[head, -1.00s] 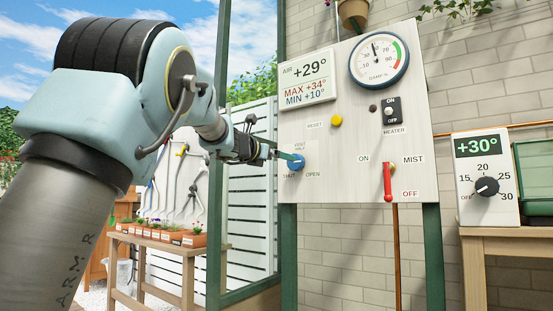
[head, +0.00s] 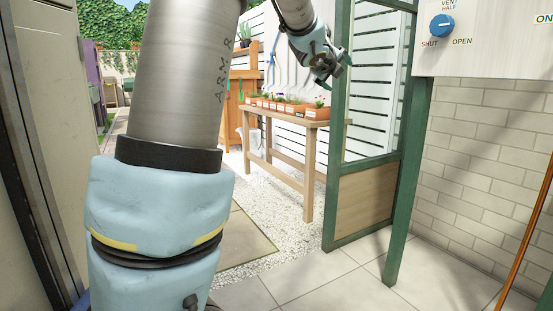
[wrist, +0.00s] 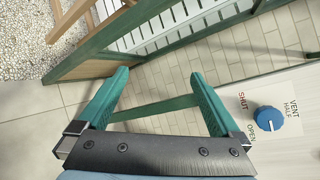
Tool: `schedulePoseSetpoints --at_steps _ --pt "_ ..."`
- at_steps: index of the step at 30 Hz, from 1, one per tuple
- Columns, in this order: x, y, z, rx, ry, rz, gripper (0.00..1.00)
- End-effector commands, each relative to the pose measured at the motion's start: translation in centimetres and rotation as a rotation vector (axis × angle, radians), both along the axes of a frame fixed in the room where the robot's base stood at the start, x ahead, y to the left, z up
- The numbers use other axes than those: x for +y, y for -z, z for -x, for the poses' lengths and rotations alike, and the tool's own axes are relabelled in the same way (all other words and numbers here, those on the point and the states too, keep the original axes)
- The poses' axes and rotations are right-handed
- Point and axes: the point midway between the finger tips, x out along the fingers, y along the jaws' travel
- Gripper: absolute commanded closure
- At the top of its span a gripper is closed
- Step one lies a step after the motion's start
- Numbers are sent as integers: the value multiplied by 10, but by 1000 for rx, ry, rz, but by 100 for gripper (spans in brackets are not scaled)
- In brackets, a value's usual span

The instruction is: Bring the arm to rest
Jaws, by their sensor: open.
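My gripper (head: 340,66) hangs in the upper middle of the head view, in front of the wooden potting table and the white slatted fence. In the wrist view my gripper (wrist: 157,88) shows two green fingers spread apart with nothing between them. The blue vent knob (head: 442,26) is on the white panel (head: 490,60) at the upper right, clear of my gripper. In the wrist view the blue knob (wrist: 268,119) lies to the right of the fingers, beside the words SHUT and OPEN. Its pointer's exact direction is hard to tell.
A green post (head: 405,160) and frame stand between the panel and the wooden table (head: 308,170), which bears several small potted plants. A copper pipe (head: 525,245) runs at the right. Paved floor (head: 330,285) and gravel (head: 285,225) are open below.

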Motion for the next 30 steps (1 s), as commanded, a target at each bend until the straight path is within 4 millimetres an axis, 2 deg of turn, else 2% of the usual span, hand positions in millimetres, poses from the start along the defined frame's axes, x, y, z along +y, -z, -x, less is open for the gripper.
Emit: schedulePoseSetpoints --at_steps 1,3,5,8,11,12,15,18,24,27,30 --pt "30 23 0 118 -101 89 0" --pt "66 59 7 283 -251 227 0" --pt "95 89 19 416 -386 345 0" --pt "140 140 48 621 -625 537 0" --pt "179 186 89 799 -881 722 0" --pt "192 203 109 863 -988 795 0" --pt "217 240 160 996 -1250 956 0" --pt "235 267 211 1089 -1501 1097 0" --pt "251 302 310 1185 -1979 1315 0" --pt "249 268 308 1186 -1980 1320 0" --pt "249 244 308 1185 -1978 1319 0"
